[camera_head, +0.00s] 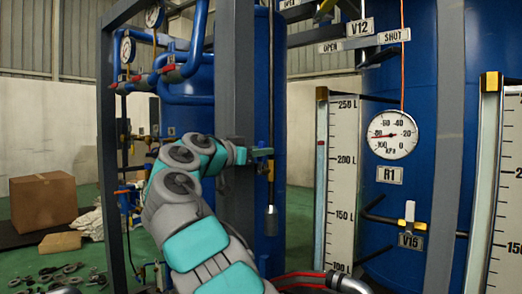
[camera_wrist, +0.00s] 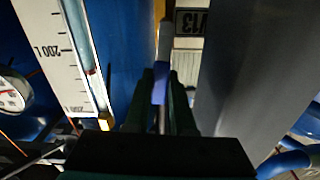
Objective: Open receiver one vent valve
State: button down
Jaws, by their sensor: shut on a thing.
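My gripper (camera_head: 263,153) is beside the grey upright post in the head view. In the wrist view, my gripper (camera_wrist: 161,98) has its two dark fingers closed on a blue valve handle (camera_wrist: 160,84), which lies between them. The receiver tank (camera_head: 376,240), labelled R1, is blue and carries a round dial gauge (camera_head: 392,134). The head view does not clearly show the held handle. The valve body is not clear in either view.
The grey post (camera_head: 235,70) stands close to my gripper. A level scale (camera_head: 342,170) stands in front of the R1 tank. The V12 label (camera_head: 360,27) is at the top. A cardboard box (camera_head: 43,200) is on the floor at left.

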jog(key=shift+w, duration=0.1)
dwell(0.4)
jog(key=c, duration=0.8)
grip_release()
jog(key=shift+o, duration=0.2)
jog(key=shift+a, duration=0.1)
jog(key=v, duration=0.7)
jog(key=shift+s+a+b, duration=0.25)
jog(key=shift+s+b, duration=0.1)
jog(key=shift+b, duration=0.05)
